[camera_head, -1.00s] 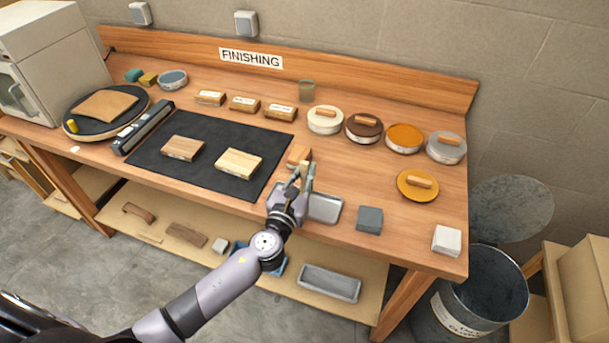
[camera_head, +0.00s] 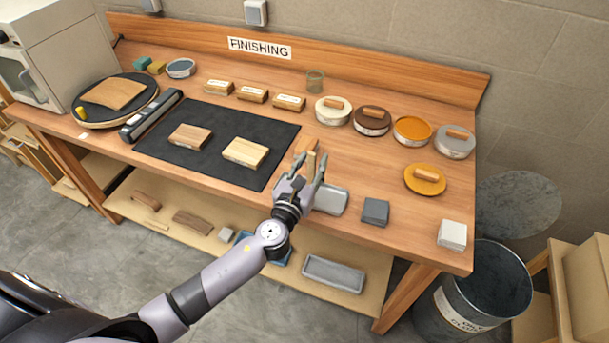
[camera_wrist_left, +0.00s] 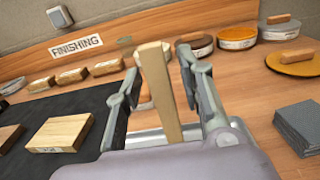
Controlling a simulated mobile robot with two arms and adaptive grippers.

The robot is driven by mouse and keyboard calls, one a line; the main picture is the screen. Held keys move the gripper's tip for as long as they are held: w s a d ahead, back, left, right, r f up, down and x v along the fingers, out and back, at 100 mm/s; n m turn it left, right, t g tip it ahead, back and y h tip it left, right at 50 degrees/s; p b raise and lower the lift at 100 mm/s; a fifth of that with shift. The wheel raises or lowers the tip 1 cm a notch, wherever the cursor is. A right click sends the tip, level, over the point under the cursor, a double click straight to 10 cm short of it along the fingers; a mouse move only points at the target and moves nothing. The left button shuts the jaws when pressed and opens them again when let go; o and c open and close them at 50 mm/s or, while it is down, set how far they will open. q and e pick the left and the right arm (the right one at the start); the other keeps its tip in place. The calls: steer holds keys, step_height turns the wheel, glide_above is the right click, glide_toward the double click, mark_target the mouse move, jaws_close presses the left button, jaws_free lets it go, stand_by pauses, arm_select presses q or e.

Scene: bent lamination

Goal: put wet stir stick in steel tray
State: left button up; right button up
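The stir stick is a flat pale wooden strip (camera_wrist_left: 160,95). It stands out between the two fingers of my left gripper (camera_wrist_left: 162,85) in the left wrist view, slightly tilted, with visible gaps on both sides. The palm hides its lower end. In the head view, the stick (camera_head: 311,164) shows between the fingers of my left gripper (camera_head: 309,168), which look spread apart. The steel tray (camera_head: 333,201) lies near the bench's front edge, just right of the gripper and partly hidden by it. Its rim (camera_wrist_left: 143,140) shows behind the fingers in the left wrist view. My right gripper is out of view.
A grey block (camera_head: 375,211) sits right of the tray, with a white block (camera_head: 452,234) farther right. A yellow disc with a wooden handle (camera_head: 425,179) lies behind them. A black mat (camera_head: 215,150) with two wood blocks is at left. A glass jar (camera_head: 316,80) stands behind.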

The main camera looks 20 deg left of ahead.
arm_select(q)
steer(key=s+b, duration=0.2)
steer(key=s, duration=1)
steer(key=shift+a, duration=0.2)
steer(key=s+a+f+n+g+y, duration=0.1)
steer(key=s+a+f+n+g, duration=0.3)
steer(key=f, duration=0.8)
steer(key=s+a+f+n+g, duration=0.15)
steer(key=f+n, duration=0.45)
steer(key=f, duration=0.6)
steer(key=s+a+f+n+g+y, duration=0.15)
steer(key=s+f+n+g, duration=0.35)
steer(key=f, duration=0.7)
steer(key=s+f+n+g+h+b, duration=0.1)
steer(key=s+f+n+g, duration=0.2)
steer(key=s+f+n, duration=0.6)
steer(key=s+d+f+n+g+h+b, duration=0.1)
steer(key=s+f+n+g+b, duration=0.1)
steer(key=s+f+n, duration=0.8)
steer(key=shift+s+d+f+g, duration=0.2)
steer(key=shift+s+f+g, duration=0.65)
steer(key=shift+s, duration=3.9)
